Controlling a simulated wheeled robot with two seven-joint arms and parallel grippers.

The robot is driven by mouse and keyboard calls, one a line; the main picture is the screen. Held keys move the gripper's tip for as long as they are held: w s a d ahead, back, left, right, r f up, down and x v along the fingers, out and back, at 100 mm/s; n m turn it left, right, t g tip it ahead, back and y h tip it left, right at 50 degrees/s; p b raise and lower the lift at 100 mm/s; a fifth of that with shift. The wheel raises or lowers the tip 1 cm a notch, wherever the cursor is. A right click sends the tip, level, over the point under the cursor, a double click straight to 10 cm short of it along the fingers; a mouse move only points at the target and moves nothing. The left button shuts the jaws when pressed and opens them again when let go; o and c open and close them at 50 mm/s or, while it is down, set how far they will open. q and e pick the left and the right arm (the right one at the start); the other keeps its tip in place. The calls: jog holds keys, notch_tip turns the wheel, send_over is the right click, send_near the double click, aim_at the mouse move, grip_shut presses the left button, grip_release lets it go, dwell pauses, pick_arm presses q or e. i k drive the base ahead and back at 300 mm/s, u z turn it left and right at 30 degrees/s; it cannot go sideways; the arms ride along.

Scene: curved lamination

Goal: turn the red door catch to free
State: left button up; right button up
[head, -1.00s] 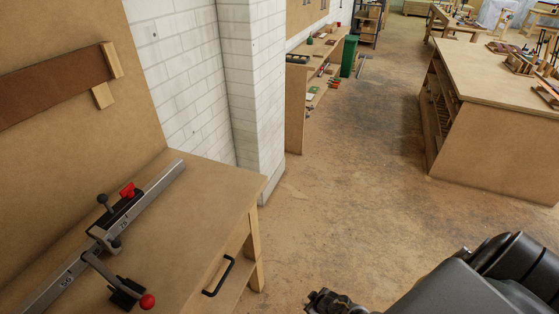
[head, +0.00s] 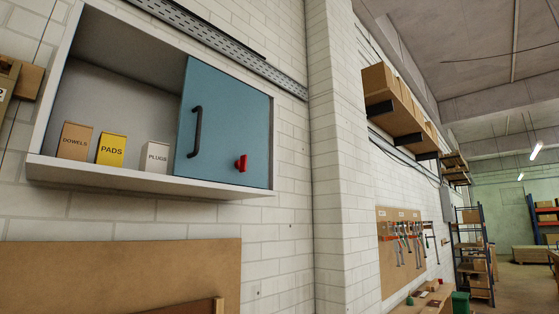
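The red door catch (head: 241,163) sits low on the right part of a blue door (head: 228,120) in the head view. The catch looks roughly upright, but its exact setting is too small to tell. The door covers the right part of a white wall cabinet (head: 110,172) and has a dark vertical handle (head: 196,132) near its left edge. The cabinet's left part is open and holds boxes marked DOWELS (head: 74,141), PADS (head: 111,149) and PLUGS (head: 154,157). Neither of my grippers shows.
A wooden backboard (head: 110,270) is on the wall below the cabinet. A white brick pillar (head: 345,150) stands to the right. Beyond it are a high shelf with boxes (head: 390,105), a clamp board (head: 400,250) and metal racks (head: 473,250).

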aim_at(240, 165)
jog(key=z, duration=0.9)
jog(key=k, duration=1.15)
jog(key=z, duration=1.05)
jog(key=i, duration=2.8)
jog(key=u, duration=1.4)
jog(key=i, duration=0.9)
jog(key=u, duration=1.2)
jog(key=i, duration=0.25)
jog(key=u, duration=0.25)
